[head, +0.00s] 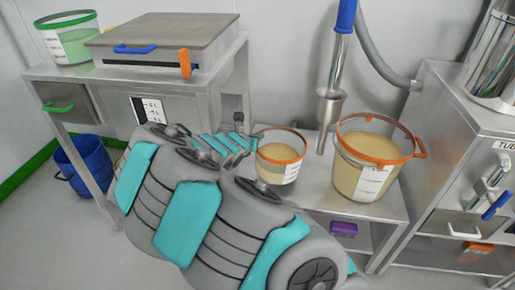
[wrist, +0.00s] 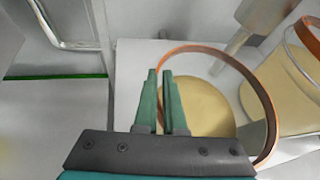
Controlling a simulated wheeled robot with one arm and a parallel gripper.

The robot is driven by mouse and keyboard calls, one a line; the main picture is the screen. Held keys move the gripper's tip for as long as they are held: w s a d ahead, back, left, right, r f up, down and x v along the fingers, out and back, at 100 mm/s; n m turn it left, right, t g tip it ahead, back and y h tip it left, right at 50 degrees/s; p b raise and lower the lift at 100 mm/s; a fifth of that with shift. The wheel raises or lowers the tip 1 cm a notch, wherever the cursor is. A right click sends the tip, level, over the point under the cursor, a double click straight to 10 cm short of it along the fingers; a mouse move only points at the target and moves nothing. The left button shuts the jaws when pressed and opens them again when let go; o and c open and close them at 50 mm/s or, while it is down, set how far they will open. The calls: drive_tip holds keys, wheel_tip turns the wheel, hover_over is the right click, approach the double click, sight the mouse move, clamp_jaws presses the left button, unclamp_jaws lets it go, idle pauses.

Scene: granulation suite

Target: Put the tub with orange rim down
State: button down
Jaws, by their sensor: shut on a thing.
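A small clear tub with an orange rim (head: 282,152) holds tan powder and has a white label. My gripper (head: 240,143) is shut on it at the left side of its rim. In the wrist view my gripper's green fingers (wrist: 168,90) are close together at the tub's near-left edge, with the orange rim (wrist: 262,85) curving away to the right and tan powder below. The tub looks upright, over or on the left part of the low steel table (head: 318,195).
A larger orange-rimmed tub of tan powder (head: 369,165) stands close to the right. A steel pipe with a blue handle (head: 330,105) comes down between the two tubs. A steel cabinet (head: 465,140) is at right. A bench with a green-rimmed tub (head: 70,42) is at left.

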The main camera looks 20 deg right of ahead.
drive_tip(key=shift+f+b, duration=0.4)
drive_tip(key=shift+f, duration=1.55)
drive_tip(key=c, duration=1)
unclamp_jaws()
drive_tip(key=p+v, duration=0.1)
drive_tip(key=v, duration=1.1)
drive_tip(key=s+d+r+m+g, duration=0.3)
drive_tip(key=s+d+m, duration=0.2)
drive_tip(key=s+m, duration=0.35)
drive_tip(key=s+d+r+m+g, duration=0.35)
drive_tip(key=s+d+m, duration=0.25)
drive_tip(key=s+m, duration=0.25)
drive_tip(key=s+a+f+m+g+y, duration=0.2)
drive_tip(key=s+a+m+g+y, duration=0.25)
drive_tip(key=s, duration=0.75)
drive_tip(key=s+a+m+y, duration=0.5)
drive_tip(key=s+a, duration=0.3)
drive_tip(key=a, duration=0.4)
drive_tip(key=shift+s+a+m+t, duration=0.3)
drive_tip(key=shift+s+a+m, duration=0.1)
drive_tip(key=shift+m, duration=0.15)
